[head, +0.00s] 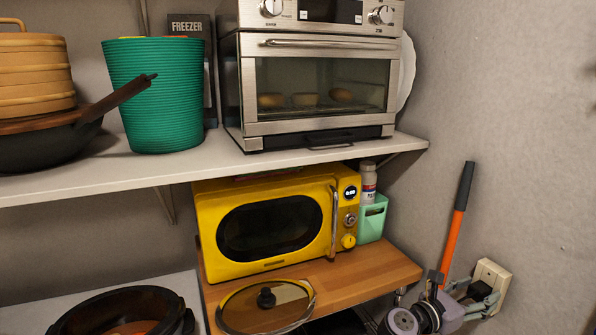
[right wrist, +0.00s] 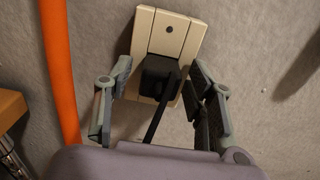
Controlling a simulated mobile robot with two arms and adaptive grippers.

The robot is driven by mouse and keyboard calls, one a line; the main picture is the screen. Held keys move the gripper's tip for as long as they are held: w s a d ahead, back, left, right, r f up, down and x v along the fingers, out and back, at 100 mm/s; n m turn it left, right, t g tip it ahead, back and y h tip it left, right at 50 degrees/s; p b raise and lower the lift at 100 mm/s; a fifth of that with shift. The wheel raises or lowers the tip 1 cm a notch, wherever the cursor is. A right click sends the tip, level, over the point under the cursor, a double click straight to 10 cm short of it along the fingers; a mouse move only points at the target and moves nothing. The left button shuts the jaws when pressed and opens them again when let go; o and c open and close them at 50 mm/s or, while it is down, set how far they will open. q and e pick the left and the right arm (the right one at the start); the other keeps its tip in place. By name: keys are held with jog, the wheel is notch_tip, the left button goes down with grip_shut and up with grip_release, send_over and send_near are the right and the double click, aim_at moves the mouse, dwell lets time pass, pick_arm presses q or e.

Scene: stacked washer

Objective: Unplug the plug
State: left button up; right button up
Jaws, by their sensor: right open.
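A beige wall outlet plate (head: 496,276) is on the grey wall at the lower right of the head view. It fills the top middle of the right wrist view (right wrist: 178,35). A black plug (right wrist: 157,75) sits in the plate, with its black cord (right wrist: 158,118) running down toward my wrist. My right gripper (head: 477,298) is at the outlet with its fingers open. In the right wrist view the fingers (right wrist: 160,82) stand on the left and right of the plug, with gaps between them and it. My left gripper is not in view.
An orange pole with a dark handle (head: 457,230) leans on the wall just left of the outlet. A wooden shelf (head: 375,272) with a yellow microwave (head: 210,228) is further left. A toaster oven (head: 250,90) stands on the upper shelf. The wall right of the outlet is clear.

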aim_at(473, 295)
grip_shut()
dwell(0.7)
jog(key=shift+a, duration=0.1)
jog(key=shift+s+a+p, duration=0.2)
jog(key=shift+a+p, duration=0.1)
jog(key=shift+s+a+p, duration=0.2)
jog(key=shift+a+p, duration=0.1)
jog(key=shift+a, duration=0.35)
jog(key=shift+p+v, duration=1)
jog(key=shift+v, duration=0.9)
